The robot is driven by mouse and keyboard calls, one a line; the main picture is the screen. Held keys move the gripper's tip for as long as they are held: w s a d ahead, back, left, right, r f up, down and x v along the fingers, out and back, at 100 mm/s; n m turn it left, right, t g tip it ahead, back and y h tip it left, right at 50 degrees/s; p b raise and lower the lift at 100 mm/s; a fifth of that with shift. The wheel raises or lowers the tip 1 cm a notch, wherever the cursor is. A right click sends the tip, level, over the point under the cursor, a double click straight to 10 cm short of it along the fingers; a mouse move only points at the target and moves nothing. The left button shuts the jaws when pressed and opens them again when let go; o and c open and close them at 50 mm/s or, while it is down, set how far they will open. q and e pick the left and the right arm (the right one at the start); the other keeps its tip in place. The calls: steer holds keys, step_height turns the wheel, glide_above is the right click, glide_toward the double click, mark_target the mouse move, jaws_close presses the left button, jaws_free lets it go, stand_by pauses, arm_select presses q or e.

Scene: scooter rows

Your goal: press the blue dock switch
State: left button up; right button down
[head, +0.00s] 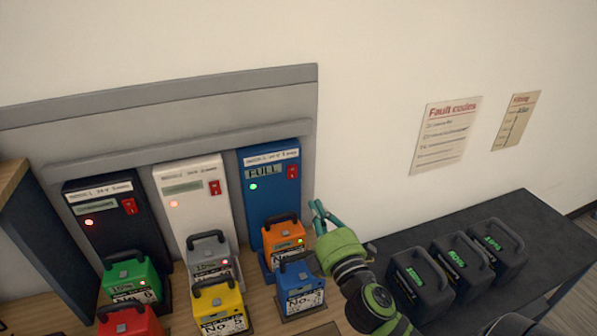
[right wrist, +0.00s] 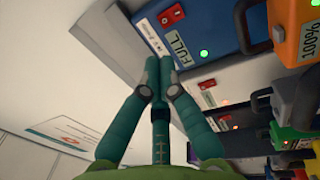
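The blue dock (head: 268,190) stands at the right end of the dock row. Its display reads FULL and a green light is lit. Its red switch (head: 293,172) is at the upper right of its front; the switch also shows in the right wrist view (right wrist: 172,14). My right gripper (head: 317,205) is right of the blue dock, below the switch's height and apart from it in the picture. In the right wrist view its fingertips (right wrist: 159,66) meet with nothing between them. My left gripper is in neither view.
A white dock (head: 190,190) and a black dock (head: 110,215) stand to the left, each with a red switch. An orange battery (head: 284,238) sits at the blue dock's foot. Several coloured batteries stand in front. Black batteries (head: 420,285) stand on a dark bench at right.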

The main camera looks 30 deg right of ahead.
steer(key=p, duration=0.2)
glide_toward(294, 166)
steer(key=w, duration=0.1)
steer(key=p+x, duration=0.1)
steer(key=x, duration=0.3)
steer(key=shift+w+d+r, duration=0.2)
steer(key=shift+w, duration=0.15)
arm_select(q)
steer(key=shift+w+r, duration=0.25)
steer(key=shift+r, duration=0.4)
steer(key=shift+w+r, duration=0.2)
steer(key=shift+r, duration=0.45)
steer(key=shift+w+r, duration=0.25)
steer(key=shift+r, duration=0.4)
arm_select(e)
steer(key=shift+w+d, duration=0.15)
steer(key=shift+w, duration=0.5)
steer(key=shift+w+d+r, duration=0.1)
steer(key=shift+w+r, duration=0.05)
steer(key=shift+w, duration=0.1)
